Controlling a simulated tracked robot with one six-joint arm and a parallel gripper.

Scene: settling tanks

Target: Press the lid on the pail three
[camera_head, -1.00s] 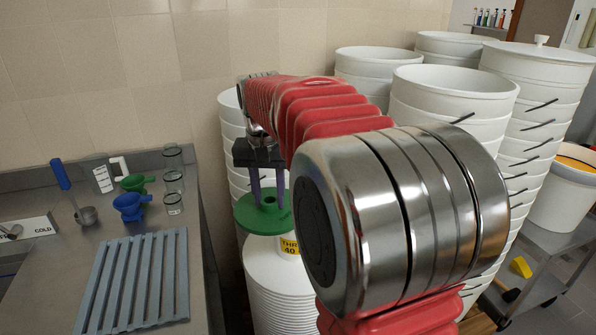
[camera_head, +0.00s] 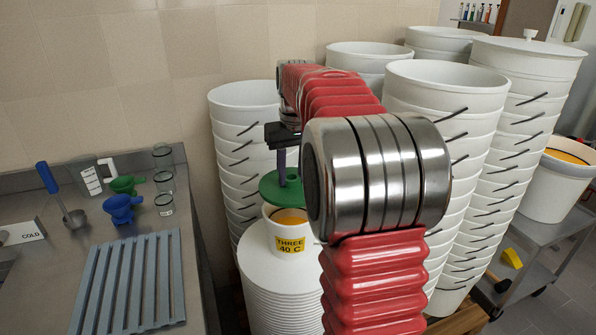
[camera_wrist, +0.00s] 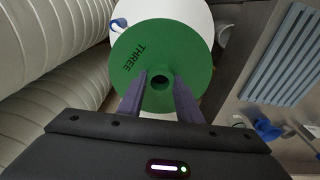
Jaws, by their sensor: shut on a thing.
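The green lid (camera_head: 272,194), marked THREE, is in my gripper. My gripper (camera_wrist: 160,80) is shut on the lid's middle part. In the head view, the gripper (camera_head: 281,172) is partly hidden by my arm. Pail three (camera_head: 268,236) is small and white with a yellow label reading THREE 40 C. Orange contents show at its open top. The lid is above the pail's back part, apart from its front rim. My arm hides the pail's right side.
The pail stands on a round white stack (camera_head: 275,285). Tall stacks of white buckets (camera_head: 245,120) stand close behind and to the right. The left counter holds a ribbed blue-grey rack (camera_head: 130,280), a ladle (camera_head: 72,217), funnels (camera_head: 121,207) and glass jars. A trolley is at right.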

